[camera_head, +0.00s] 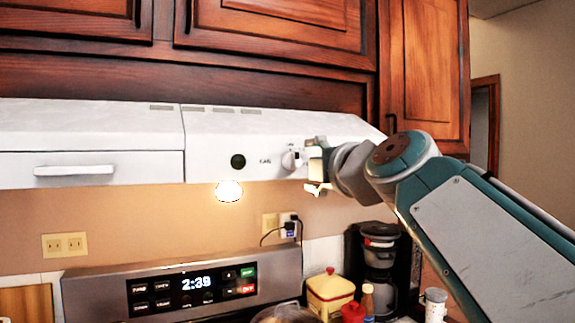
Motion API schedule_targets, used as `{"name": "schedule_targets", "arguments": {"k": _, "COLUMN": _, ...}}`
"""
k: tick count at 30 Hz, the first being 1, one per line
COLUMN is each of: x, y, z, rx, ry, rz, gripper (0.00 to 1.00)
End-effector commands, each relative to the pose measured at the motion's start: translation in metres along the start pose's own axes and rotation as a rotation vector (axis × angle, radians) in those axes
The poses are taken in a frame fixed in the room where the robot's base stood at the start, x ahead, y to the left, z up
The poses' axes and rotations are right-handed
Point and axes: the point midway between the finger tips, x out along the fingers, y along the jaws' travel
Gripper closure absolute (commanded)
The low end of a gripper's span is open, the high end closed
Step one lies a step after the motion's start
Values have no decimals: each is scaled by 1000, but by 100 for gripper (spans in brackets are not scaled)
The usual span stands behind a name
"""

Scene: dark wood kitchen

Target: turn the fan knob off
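The white range hood (220,130) runs along under the cabinets. On its front panel is a white knob (291,159), with a small blurred label (265,161) to its left. A dark round knob or button (238,161) is further left. My gripper (312,166) reaches in from the right, close beside the white knob at its right side. The gripper hides part of the panel there. I cannot tell whether it touches the knob, or whether its fingers are open or shut. The knob's exact setting is too small to read.
A lit lamp (229,190) glows under the hood. A drawer-like panel with a white handle (74,170) is at left. Below are a stove panel (190,288), a coffee maker (378,250) and a yellow canister (329,293). Dark wood cabinets (280,30) are above.

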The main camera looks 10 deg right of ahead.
Motion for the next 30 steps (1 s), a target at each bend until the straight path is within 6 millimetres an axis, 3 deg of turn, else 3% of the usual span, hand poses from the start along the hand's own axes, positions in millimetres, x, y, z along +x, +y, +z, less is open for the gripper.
{"name": "schedule_targets", "arguments": {"k": 3, "x": -22, "y": 0, "z": 0, "rx": 0, "ry": -3, "rz": 1, "gripper": 18}}
{"name": "schedule_targets", "arguments": {"k": 8, "x": -39, "y": -1, "z": 0, "rx": 0, "ry": -1, "rz": 0, "gripper": 18}}
{"name": "schedule_targets", "arguments": {"k": 21, "x": -42, "y": -5, "z": -2, "rx": 14, "ry": 2, "rz": -10, "gripper": 18}}
{"name": "schedule_targets", "arguments": {"k": 25, "x": -43, "y": -28, "z": -8, "rx": 113, "ry": 8, "rz": -69, "gripper": 18}}
{"name": "schedule_targets", "arguments": {"k": 30, "x": -48, "y": -79, "z": -19, "rx": 329, "ry": -5, "rz": -201, "gripper": 18}}
